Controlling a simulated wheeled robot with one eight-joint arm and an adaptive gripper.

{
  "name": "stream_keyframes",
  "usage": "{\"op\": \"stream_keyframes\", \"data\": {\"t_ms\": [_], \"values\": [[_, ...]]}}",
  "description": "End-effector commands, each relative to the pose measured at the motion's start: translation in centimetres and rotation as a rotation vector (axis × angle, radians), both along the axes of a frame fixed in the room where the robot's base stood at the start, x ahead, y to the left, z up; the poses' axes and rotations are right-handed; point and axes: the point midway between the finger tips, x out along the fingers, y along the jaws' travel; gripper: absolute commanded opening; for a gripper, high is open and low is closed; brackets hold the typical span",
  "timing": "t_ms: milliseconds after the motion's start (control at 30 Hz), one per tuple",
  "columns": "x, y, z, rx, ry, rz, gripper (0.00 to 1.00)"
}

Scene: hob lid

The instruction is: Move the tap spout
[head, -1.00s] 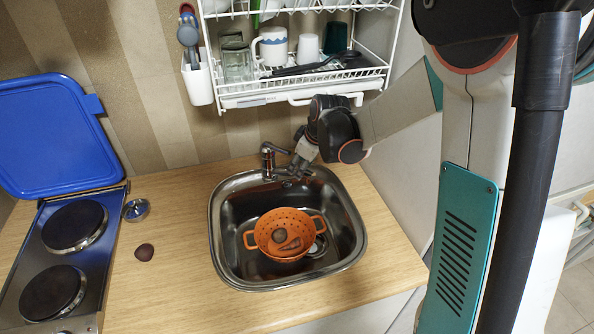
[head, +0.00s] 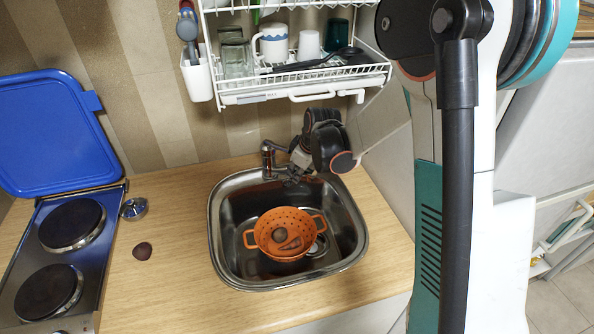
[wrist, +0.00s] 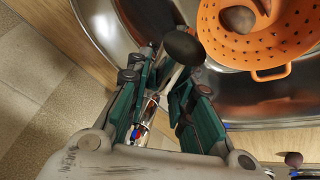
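The metal tap (head: 267,160) stands at the back left rim of the sink, against the wall. My gripper (head: 292,172) is right beside it, low over the back of the sink, and partly hides the spout. In the wrist view my gripper (wrist: 167,78) has its two teal-padded fingers apart, one on each side of the shiny spout (wrist: 168,76). A dark rounded end (wrist: 184,47) shows beyond the fingertips. The tap base with a red and blue mark is low between the fingers. Whether either pad touches the spout, I cannot tell.
An orange colander (head: 285,252) with brownish items sits in the steel sink (head: 225,262). A white dish rack (head: 300,88) hangs above. Left are a hob (head: 90,262) with its blue lid (head: 50,135) raised, a small metal bowl (head: 134,209) and a dark reddish lump (head: 142,251).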

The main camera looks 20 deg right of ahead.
Motion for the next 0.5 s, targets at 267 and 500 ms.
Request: {"op": "stream_keyframes", "data": {"t_ms": [267, 500], "values": [[-0.2, 0.3, 0.0, -0.001, 0.000, -0.025, 0.00], [-1.0, 1.6, 0.0, -0.002, -0.001, -0.144, 0.00]]}}
